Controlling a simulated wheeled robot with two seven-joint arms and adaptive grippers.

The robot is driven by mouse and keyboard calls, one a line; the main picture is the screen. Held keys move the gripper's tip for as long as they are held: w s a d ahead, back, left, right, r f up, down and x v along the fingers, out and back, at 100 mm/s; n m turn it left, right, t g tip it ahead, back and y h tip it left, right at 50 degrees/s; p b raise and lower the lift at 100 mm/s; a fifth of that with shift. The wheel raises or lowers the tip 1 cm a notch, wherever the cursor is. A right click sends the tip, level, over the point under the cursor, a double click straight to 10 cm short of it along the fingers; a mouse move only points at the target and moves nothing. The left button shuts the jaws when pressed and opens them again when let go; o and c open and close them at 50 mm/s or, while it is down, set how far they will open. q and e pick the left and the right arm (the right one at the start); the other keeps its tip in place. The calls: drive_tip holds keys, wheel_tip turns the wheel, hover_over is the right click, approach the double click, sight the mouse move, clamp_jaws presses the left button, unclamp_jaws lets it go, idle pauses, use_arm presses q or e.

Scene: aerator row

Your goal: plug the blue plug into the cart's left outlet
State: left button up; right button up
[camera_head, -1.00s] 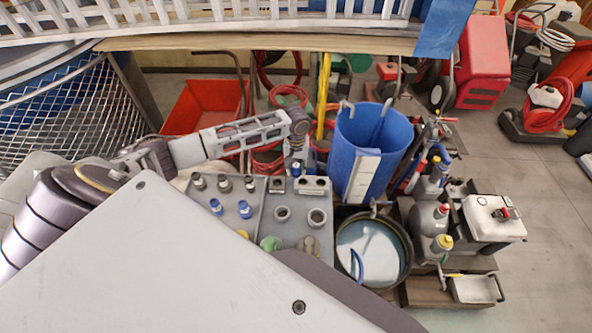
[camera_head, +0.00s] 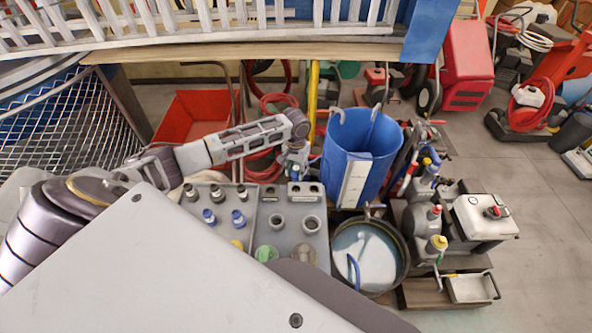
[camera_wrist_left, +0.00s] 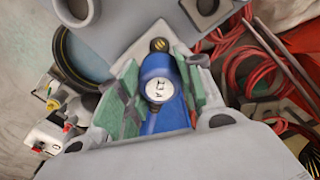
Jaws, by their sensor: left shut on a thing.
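The cart (camera_head: 262,222) has a grey top with plugs, round holes and two small dark-holed fittings along its far edge. The left of these fittings (camera_head: 271,193) looks like the left outlet, the other (camera_head: 307,190) sits to its right. My left gripper (camera_head: 295,165) hangs over the far edge, near and slightly above these fittings. My right gripper is not in view.
A tall blue bin (camera_head: 385,150) stands just right of the cart's far edge. A round dark-rimmed tub (camera_head: 405,262) stands to the cart's right. Red hoses (camera_head: 262,165) lie behind the gripper. Two other blue plugs (camera_head: 209,216) stand on the cart's left part.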

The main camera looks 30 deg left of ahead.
sight(296, 177)
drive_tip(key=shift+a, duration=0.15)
use_arm(q)
drive_tip(key=shift+f, duration=0.1)
drive_tip(key=shift+f+b, duration=1.35)
drive_tip(key=shift+f, duration=0.05)
drive_tip(key=shift+f+b, duration=1)
drive_tip(key=shift+b, duration=0.25)
drive_tip(key=shift+r, duration=0.15)
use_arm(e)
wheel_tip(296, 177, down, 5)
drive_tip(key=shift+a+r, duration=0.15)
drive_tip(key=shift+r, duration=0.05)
use_arm(q)
drive_tip(key=shift+p, duration=0.3)
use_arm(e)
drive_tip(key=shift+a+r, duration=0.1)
use_arm(q)
drive_tip(key=shift+p, duration=0.35)
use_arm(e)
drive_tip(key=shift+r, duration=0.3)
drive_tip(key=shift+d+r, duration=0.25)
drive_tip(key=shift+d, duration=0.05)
use_arm(q)
drive_tip(key=shift+p, duration=0.8)
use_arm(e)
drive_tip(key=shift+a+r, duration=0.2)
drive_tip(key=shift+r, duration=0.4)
